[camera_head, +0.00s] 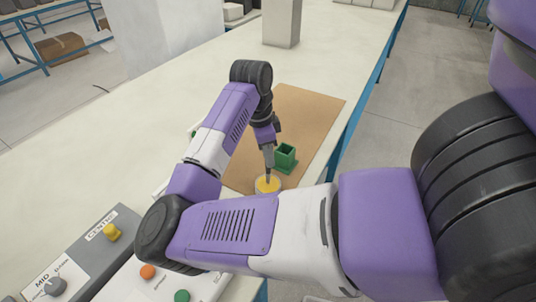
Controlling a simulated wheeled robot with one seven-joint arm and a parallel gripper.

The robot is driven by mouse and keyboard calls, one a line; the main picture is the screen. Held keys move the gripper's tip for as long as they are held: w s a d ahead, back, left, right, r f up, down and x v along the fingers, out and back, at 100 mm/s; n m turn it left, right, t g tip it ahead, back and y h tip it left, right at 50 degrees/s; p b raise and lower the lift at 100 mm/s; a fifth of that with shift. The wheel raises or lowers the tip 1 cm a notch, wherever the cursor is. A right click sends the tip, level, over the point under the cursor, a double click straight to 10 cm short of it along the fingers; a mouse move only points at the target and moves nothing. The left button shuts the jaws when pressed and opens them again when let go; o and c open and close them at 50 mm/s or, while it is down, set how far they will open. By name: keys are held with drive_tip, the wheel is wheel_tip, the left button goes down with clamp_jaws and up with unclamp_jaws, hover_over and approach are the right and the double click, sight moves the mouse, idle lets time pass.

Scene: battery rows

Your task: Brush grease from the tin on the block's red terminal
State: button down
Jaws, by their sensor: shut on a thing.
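A small round tin (262,189) with yellow grease stands at the near end of the brown mat. My gripper (268,158) points down above the tin, shut on a slim brush (268,176). The brush's lower end is at the grease; I cannot tell how deep it reaches. A small green open-topped holder (287,162) stands just right of the gripper and looks empty. I cannot make out the block or its red terminal; my arm covers part of the bench.
The brown mat (305,105) is clear toward its far end. A pale upright block (282,24) stands farther back on the bench. Grey control boxes (85,255) with knobs and buttons lie at the lower left. The bench's blue right edge (362,98) borders open floor.

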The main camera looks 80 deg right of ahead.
drive_tip(key=shift+f, duration=0.45)
idle(1.2)
drive_tip(key=shift+r+p, duration=2.55)
drive_tip(key=shift+r, duration=1.05)
drive_tip(key=shift+f, duration=0.1)
